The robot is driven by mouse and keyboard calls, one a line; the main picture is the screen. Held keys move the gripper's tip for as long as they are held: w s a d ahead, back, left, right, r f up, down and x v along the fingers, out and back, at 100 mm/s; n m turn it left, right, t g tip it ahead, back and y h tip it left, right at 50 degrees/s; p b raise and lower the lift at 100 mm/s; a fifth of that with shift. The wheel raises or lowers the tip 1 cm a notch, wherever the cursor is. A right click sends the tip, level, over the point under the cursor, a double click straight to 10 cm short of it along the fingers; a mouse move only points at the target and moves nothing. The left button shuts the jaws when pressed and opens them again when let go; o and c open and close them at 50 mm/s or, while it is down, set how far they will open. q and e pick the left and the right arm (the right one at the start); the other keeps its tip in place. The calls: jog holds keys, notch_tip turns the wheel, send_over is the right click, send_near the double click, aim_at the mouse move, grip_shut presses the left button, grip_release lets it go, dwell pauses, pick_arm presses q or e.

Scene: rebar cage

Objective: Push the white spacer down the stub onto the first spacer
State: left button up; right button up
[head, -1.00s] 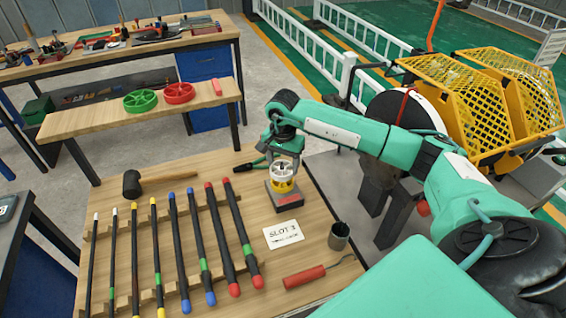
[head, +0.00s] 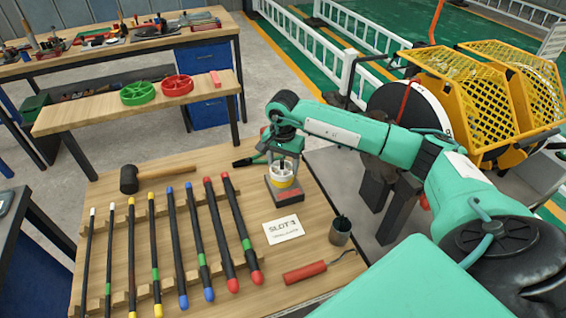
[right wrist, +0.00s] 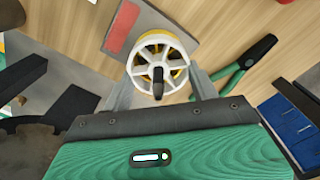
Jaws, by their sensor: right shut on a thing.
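The white spacer (head: 283,169) is a spoked wheel around the dark stub, whose tip (right wrist: 158,88) shows in the right wrist view. A yellow ring, apparently the first spacer (head: 284,183), shows just below it, above the dark base block with a red face (head: 287,197). I cannot tell whether the two spacers touch. My right gripper (head: 283,163) points down over the stub, shut on the white spacer; its fingers lie on either side of the wheel in the right wrist view (right wrist: 160,74). My left gripper is not in view.
Several colour-tipped bars (head: 180,245) lie on wooden racks to the left. Green-handled pliers (right wrist: 240,66) lie close beside the base block. A SLOT 3 card (head: 283,231), a dark cup (head: 340,231), a red-handled tool (head: 304,273) and a mallet (head: 130,180) are on the bench.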

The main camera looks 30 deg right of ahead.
jog(key=shift+f, duration=0.25)
jog(key=o, duration=1.2)
jog(key=shift+r, duration=0.15)
notch_tip(320, 180, up, 14)
jog(key=b, duration=0.3)
jog(key=shift+f, duration=0.2)
